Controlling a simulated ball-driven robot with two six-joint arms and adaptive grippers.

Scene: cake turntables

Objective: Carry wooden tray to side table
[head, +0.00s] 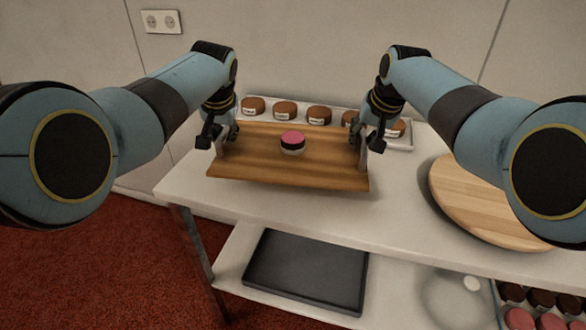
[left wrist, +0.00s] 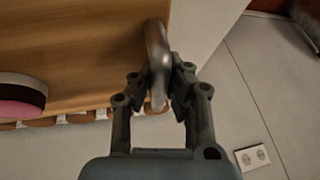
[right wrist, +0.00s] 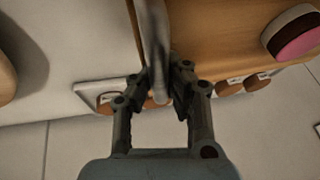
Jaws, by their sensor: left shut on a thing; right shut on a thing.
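The wooden tray (head: 265,172) is in the middle of the head view, over the white table, with a small pink-topped cake (head: 292,141) standing on it. It has a metal handle at each end. My left gripper (head: 222,138) is shut on the left handle, which shows as a grey bar in the left wrist view (left wrist: 157,60). My right gripper (head: 362,140) is shut on the right handle, seen in the right wrist view (right wrist: 155,50). The tray looks roughly level. I cannot tell for sure whether its underside touches the table.
The white table (head: 400,215) carries a pale tray (head: 404,145) of small brown cakes behind the wooden tray and a round wooden board (head: 470,215) at right. A dark tray (head: 305,270) lies on the lower shelf. A wall with a socket (head: 161,21) stands behind. Red carpet lies at left.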

